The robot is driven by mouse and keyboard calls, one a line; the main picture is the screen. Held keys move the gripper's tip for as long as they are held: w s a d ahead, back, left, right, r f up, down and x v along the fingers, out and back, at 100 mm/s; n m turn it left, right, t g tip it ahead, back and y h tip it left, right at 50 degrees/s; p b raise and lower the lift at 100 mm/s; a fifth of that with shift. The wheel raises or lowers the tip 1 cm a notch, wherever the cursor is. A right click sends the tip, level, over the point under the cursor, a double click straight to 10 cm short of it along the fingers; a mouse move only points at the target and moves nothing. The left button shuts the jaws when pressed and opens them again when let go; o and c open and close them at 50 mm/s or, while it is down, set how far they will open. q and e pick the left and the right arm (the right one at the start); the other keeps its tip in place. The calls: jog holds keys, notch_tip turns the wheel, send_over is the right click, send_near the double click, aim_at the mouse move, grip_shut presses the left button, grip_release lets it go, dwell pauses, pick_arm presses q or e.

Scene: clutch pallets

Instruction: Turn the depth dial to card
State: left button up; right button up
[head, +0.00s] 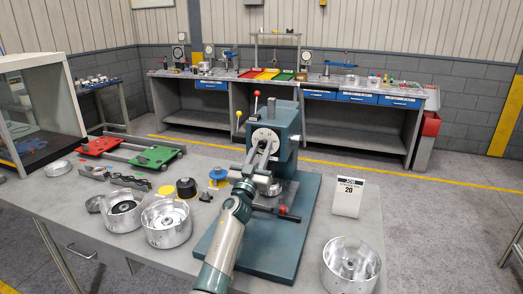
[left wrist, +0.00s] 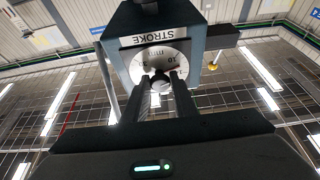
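The depth dial (head: 265,136) is a pale round disc on the front of the teal press (head: 287,125). In the left wrist view the dial (left wrist: 158,66) sits under a STROKE label and has mm marks and numbers. Its centre knob (left wrist: 160,82) lies between the fingertips of my left gripper (left wrist: 161,86). In the head view my left gripper (head: 260,157) reaches up to the dial. The fingers are apart, one each side of the knob; whether they press on it is unclear. They hide the dial's lower part. A white job card (head: 348,197) reading 20 stands right of the press. My right gripper is not seen.
The press has a red-knobbed lever (head: 257,98) and a red-tipped handle (head: 286,213) low in front. Metal housings (head: 166,222) stand left, another (head: 351,264) at front right. Red and green pallets (head: 153,158) lie further back. The table right of the card is bare.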

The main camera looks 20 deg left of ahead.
pick_arm(q)
jog(key=shift+m, duration=0.5)
